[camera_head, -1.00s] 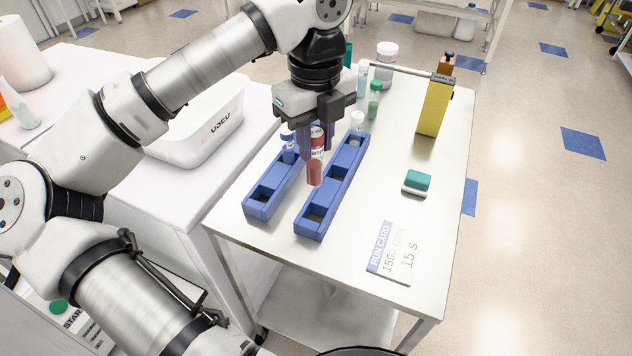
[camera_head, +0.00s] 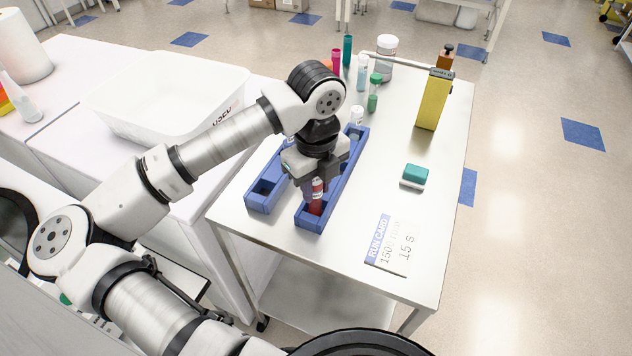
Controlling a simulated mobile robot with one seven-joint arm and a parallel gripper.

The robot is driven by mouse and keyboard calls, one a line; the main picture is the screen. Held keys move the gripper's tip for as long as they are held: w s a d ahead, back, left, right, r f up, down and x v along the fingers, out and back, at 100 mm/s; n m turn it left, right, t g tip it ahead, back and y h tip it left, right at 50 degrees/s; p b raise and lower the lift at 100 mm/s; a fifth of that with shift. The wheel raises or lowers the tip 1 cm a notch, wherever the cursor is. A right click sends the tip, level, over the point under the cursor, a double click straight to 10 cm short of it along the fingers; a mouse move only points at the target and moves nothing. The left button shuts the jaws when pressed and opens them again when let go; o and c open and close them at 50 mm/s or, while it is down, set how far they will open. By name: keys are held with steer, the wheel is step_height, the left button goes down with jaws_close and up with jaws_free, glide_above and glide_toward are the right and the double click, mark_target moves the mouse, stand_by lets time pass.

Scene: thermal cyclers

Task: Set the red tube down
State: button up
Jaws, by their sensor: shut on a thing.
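The red tube (camera_head: 316,205) is upright in my gripper (camera_head: 314,190), which is shut on it. Its lower part is at the near end of the right blue rack (camera_head: 334,194), in or just above the near slot; I cannot tell if it touches the bottom. The left blue rack (camera_head: 261,201) stands beside it, partly hidden by my gripper and wrist. A white-capped tube (camera_head: 356,116) stands at the far end of the right rack.
A green-capped tube (camera_head: 374,95), a jar (camera_head: 386,58) and a yellow block (camera_head: 434,98) stand toward the back. A teal-topped eraser-like block (camera_head: 415,174) and a run card (camera_head: 392,244) lie on the right. The tabletop between is clear.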

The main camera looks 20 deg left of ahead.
steer(key=shift+f+b, duration=0.15)
steer(key=shift+b, duration=0.15)
steer(key=o, duration=1)
steer(key=shift+c, duration=0.2)
step_height(320, 180, up, 12)
steer(key=b, duration=0.1)
steer(key=shift+r+b, duration=0.2)
steer(key=shift+b, duration=0.1)
